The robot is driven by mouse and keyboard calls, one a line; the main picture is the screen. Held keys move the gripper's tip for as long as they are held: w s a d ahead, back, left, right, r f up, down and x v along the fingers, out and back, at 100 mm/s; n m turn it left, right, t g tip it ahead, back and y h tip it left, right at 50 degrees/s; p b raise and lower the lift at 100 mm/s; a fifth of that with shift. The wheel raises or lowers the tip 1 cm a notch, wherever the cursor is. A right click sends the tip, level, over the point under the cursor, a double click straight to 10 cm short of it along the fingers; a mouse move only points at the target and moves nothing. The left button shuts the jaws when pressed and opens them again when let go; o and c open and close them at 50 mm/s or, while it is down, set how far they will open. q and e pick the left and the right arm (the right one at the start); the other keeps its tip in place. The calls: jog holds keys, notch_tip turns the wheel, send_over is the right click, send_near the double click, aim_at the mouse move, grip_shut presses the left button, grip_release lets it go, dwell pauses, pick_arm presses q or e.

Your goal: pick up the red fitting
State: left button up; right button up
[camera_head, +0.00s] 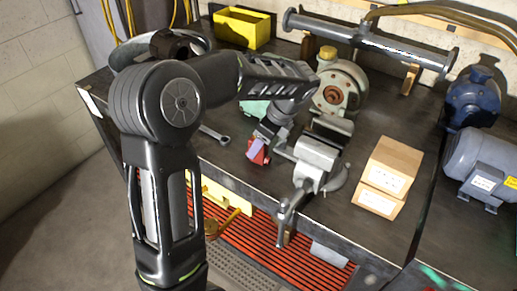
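The red fitting (262,158) is small and sits on the dark workbench, left of the grey vise (316,158). My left arm comes in from the lower left and bends over the bench. Its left gripper (257,146) points down at the red fitting, and its fingertips overlap the fitting in the picture. The fingers hide part of the fitting. I cannot tell whether they are closed on it or just in front of it. My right gripper is out of view.
Cardboard boxes (392,170) lie right of the vise. A cream pump (343,85) stands behind it. Blue (470,100) and grey (484,162) motors stand at the right. A wrench (214,134) lies left of the fitting. A yellow bin (243,27) is at the back.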

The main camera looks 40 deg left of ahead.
pick_arm(q)
jog(key=shift+x, duration=1.95)
jog(key=shift+s+a, duration=0.1)
jog(key=shift+c, duration=0.2)
grip_shut()
jog(key=shift+r+p, duration=0.15)
jog(key=shift+p, duration=0.15)
